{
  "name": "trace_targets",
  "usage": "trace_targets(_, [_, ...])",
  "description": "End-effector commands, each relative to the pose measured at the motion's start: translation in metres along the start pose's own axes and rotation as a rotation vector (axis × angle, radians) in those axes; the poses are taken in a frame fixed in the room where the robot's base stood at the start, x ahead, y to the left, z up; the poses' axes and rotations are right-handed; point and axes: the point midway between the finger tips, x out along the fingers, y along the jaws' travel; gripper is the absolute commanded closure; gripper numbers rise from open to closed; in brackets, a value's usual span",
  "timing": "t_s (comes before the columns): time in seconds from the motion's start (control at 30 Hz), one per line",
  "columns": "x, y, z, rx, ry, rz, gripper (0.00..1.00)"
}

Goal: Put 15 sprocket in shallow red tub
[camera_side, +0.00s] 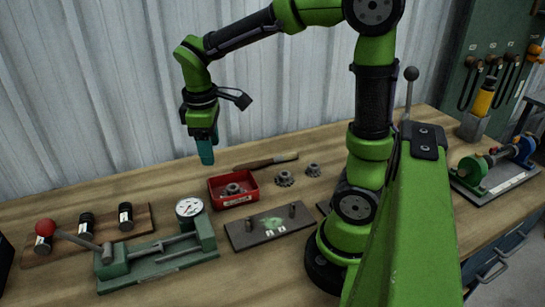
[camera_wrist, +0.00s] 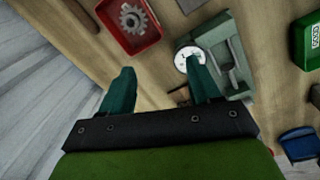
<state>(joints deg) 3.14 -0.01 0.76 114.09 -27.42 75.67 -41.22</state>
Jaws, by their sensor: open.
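The shallow red tub (camera_side: 218,201) stands on the bench below and right of my gripper. A grey toothed sprocket (camera_side: 233,189) lies in it; the wrist view shows this sprocket (camera_wrist: 133,18) inside the tub (camera_wrist: 110,30) too. Two more grey sprockets, one nearer the tub (camera_side: 284,178) and one farther right (camera_side: 313,169), lie on the bench. No tooth count or number is readable on any sprocket. My gripper (camera_side: 206,160) hangs above the bench, behind and left of the tub. In the wrist view its teal fingers (camera_wrist: 160,66) are apart with nothing held between them.
A brush (camera_side: 265,162) lies behind the tub. A dark plate with two pegs (camera_side: 268,226) lies in front. A corrugated wall rises behind.

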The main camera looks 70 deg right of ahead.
Motion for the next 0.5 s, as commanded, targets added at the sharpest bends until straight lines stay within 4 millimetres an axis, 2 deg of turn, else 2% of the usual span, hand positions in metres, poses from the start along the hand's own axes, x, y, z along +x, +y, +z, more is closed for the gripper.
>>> trace_targets(0.03, [-0.014, -0.012, 0.009, 0.075, 0.082, -0.006, 0.38])
trace_targets(0.2, [-0.042, -0.050, 0.035, 0.358, 0.335, -0.084, 0.38])
trace_targets(0.33, [-0.052, -0.071, 0.051, 0.540, 0.486, -0.170, 0.38])
trace_targets(0.5, [-0.057, -0.085, 0.062, 0.681, 0.591, -0.255, 0.38])
